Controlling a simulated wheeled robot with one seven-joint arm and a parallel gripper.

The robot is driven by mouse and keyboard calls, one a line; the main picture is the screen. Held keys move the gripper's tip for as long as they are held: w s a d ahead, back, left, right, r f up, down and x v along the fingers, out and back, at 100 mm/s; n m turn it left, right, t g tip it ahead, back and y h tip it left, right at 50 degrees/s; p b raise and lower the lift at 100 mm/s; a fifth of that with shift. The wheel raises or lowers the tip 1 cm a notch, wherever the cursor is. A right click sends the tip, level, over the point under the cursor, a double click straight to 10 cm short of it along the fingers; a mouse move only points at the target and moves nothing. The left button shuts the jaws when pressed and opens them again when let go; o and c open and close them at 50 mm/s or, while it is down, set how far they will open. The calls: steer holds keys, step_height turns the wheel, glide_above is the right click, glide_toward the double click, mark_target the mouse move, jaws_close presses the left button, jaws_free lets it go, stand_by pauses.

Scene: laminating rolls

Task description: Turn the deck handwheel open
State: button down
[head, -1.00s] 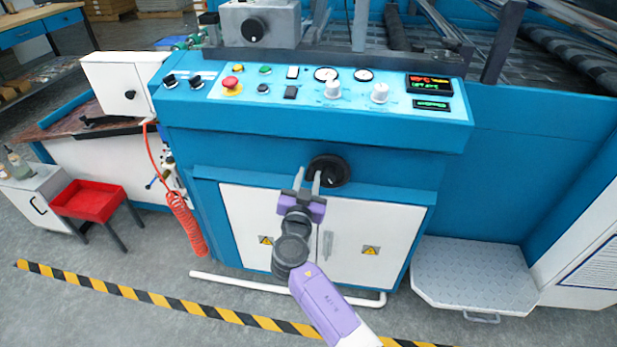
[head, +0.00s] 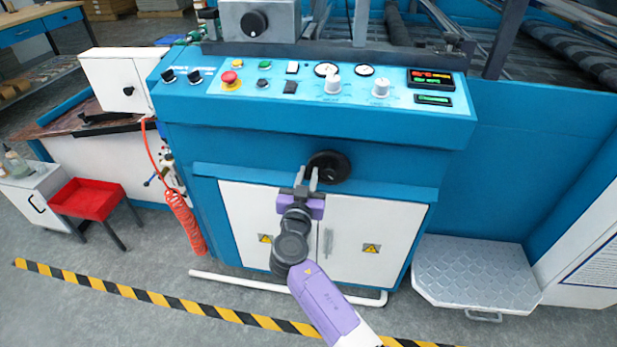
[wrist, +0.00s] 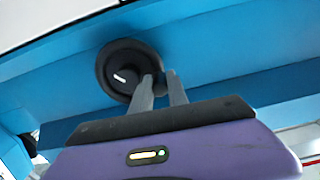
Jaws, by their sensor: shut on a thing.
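The deck handwheel (head: 334,165) is a round black wheel on the blue front of the machine, above the white cabinet doors. In the wrist view the handwheel (wrist: 118,62) shows a dished face with a short white mark on its hub. My gripper (head: 307,175) reaches up to the wheel's lower left side in the head view. In the wrist view my gripper (wrist: 162,80) has its two grey fingers at the wheel's edge, with a small dark part of the wheel between the tips. It is shut on the handwheel. The fingers partly hide the rim.
The control panel (head: 300,92) with knobs and a red emergency button (head: 230,77) overhangs above the wheel. White cabinet doors (head: 370,225) stand below. A white floor rail (head: 240,281) runs in front, and a metal step (head: 475,268) is at the right.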

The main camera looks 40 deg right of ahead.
mark_target(337, 184)
steer(key=f+n+b, duration=0.1)
steer(key=n+b, duration=0.1)
steer(key=shift+f+n, duration=0.3)
steer(key=shift+f, duration=0.05)
steer(key=s+f+n, duration=0.1)
steer(key=n, duration=0.4)
steer(key=s+d+f+n, duration=0.1)
steer(key=f+n, duration=0.1)
steer(key=n, duration=0.3)
steer(key=s+d+f+n, duration=0.1)
steer(key=n, duration=0.4)
steer(key=shift+s+d+f, duration=0.15)
steer(key=shift+d+f, duration=0.05)
steer(key=n+p, duration=0.1)
steer(key=n, duration=0.1)
steer(key=s+d+n, duration=0.1)
steer(key=n, duration=0.1)
steer(key=shift+s+p, duration=0.15)
steer(key=shift+p, duration=0.2)
steer(key=shift+s+d+r+n+p, duration=0.1)
steer(key=shift+s+d+n+p, duration=0.25)
steer(key=shift+n, duration=0.35)
steer(key=shift+s+r+n+p, duration=0.1)
steer(key=shift+n+p, duration=0.35)
steer(key=shift+n, duration=0.25)
steer(key=shift+s+d+n+p, duration=0.25)
steer(key=shift+n+p, duration=0.15)
steer(key=shift+n, duration=0.3)
